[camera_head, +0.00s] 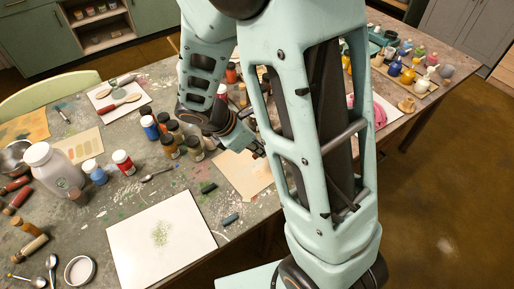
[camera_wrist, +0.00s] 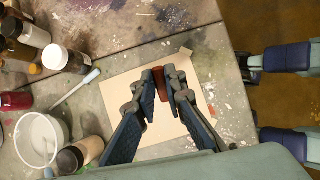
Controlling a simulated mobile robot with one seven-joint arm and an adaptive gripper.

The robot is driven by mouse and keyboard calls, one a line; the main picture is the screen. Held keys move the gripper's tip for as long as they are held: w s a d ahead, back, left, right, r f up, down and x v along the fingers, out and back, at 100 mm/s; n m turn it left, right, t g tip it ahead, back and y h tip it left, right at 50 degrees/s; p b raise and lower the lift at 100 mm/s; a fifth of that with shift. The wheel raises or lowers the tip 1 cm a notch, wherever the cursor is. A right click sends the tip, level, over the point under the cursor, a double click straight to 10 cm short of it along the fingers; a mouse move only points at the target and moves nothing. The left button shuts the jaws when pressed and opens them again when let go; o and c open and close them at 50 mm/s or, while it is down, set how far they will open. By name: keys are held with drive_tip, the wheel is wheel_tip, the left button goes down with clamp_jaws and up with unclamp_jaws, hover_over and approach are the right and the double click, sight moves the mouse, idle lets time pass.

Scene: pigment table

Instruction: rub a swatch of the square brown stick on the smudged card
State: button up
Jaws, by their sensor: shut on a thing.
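My gripper (camera_wrist: 159,80) is shut on a reddish-brown stick (camera_wrist: 158,78), seen between the fingertips in the wrist view. The stick is over a tan card (camera_wrist: 190,126); I cannot tell whether it touches it. The tan card also shows in the head view (camera_head: 235,172), partly hidden by my arm. In the head view my gripper (camera_head: 258,150) is over that card. A white card with a green smudge (camera_head: 130,255) lies nearer the front of the table, apart from my gripper.
A dark green stick (camera_head: 208,188) and a blue stick (camera_head: 231,219) lie between the two cards. Several paint bottles (camera_head: 150,128) stand left of my gripper. A white bowl (camera_wrist: 40,138) shows in the wrist view.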

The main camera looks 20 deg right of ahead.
drive_tip(key=shift+f+b, duration=3.1)
drive_tip(key=shift+f, duration=0.6)
drive_tip(key=shift+a+r, duration=0.1)
drive_tip(key=shift+r, duration=0.1)
